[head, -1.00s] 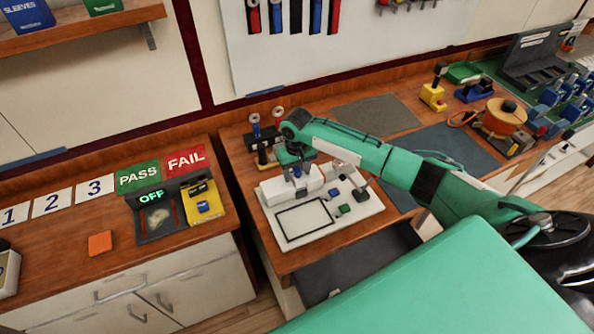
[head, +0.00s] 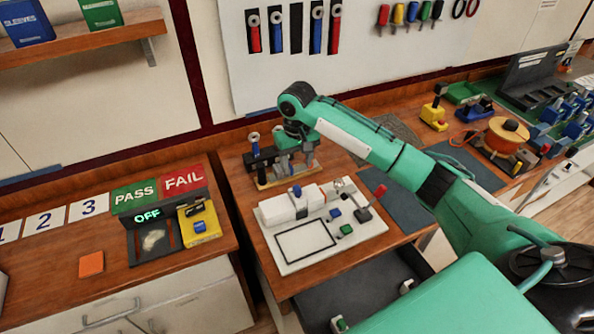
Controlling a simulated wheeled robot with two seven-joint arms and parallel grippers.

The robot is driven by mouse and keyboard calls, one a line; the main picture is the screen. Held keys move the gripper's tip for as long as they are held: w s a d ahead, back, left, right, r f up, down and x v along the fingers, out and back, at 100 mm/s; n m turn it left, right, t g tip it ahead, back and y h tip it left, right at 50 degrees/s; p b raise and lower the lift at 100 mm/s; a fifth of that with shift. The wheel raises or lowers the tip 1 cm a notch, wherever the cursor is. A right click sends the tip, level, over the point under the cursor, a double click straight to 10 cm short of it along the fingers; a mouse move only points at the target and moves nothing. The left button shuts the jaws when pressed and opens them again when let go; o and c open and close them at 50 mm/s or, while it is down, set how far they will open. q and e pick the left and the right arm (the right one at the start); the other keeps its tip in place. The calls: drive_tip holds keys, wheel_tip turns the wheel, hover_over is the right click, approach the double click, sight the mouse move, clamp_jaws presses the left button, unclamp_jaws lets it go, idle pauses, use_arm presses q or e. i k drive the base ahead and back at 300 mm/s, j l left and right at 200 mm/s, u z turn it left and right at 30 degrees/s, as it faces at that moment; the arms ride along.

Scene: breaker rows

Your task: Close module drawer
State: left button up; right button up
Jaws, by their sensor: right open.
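The module drawer (head: 365,290) is pulled out below the front of the middle bench, with its dark grey inside showing. Small pale pieces show in it, one at its right side and one with green near the bottom of the picture. My right gripper (head: 297,168) is open, pointing down above the back of the bench. It is behind the white test fixture (head: 310,236) and well away from the drawer. I cannot tell if it touches the stand beside it. Part of the drawer is hidden behind my own green body at lower right. My left gripper is out of view.
A black stand with rollers (head: 258,160) is close to my right gripper. A red-handled lever (head: 372,203) stands on the fixture's right. A grey mat and an orange spool (head: 506,136) lie farther right. The left bench holds PASS and FAIL signs (head: 158,190).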

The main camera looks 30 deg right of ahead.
sight(356, 295)
drive_tip(key=k+j, duration=0.25)
drive_tip(key=j, duration=0.2)
drive_tip(key=k+j, duration=0.25)
drive_tip(key=j, duration=0.15)
drive_tip(key=k+j, duration=0.25)
drive_tip(key=j, duration=0.2)
drive_tip(key=k+j, duration=0.25)
drive_tip(key=j, duration=0.15)
